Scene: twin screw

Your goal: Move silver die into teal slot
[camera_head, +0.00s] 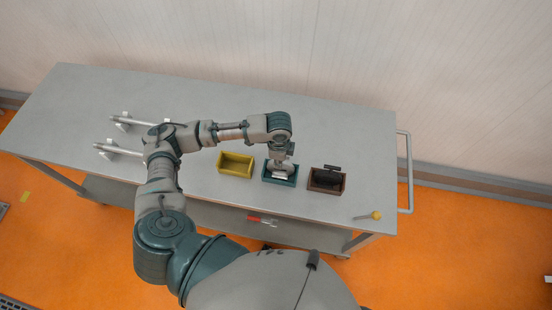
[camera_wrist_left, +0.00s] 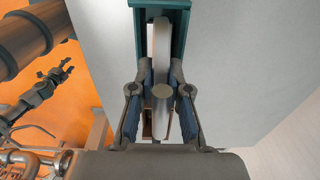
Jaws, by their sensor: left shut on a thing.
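The silver die (camera_wrist_left: 161,48) is a pale grey piece seen edge-on in the left wrist view, with a round end facing the camera. My left gripper (camera_wrist_left: 161,95) is shut on it, one blue-padded finger on each side. The teal slot (camera_wrist_left: 181,22) is an open box whose walls flank the die's far end. In the head view my left gripper (camera_head: 281,168) points down over the teal slot (camera_head: 268,179), and a bright silver part shows at its opening. How deep the die sits is hidden. A dark gripper, likely my right (camera_wrist_left: 62,70), is small at left.
A yellow box (camera_head: 235,170) stands left of the teal slot, and a brown box (camera_head: 327,186) with dark contents stands right. Two silver screws (camera_head: 122,150) lie at the table's left. A yellow-knobbed piece (camera_head: 376,215) lies near the right front edge of the grey table (camera_head: 330,125).

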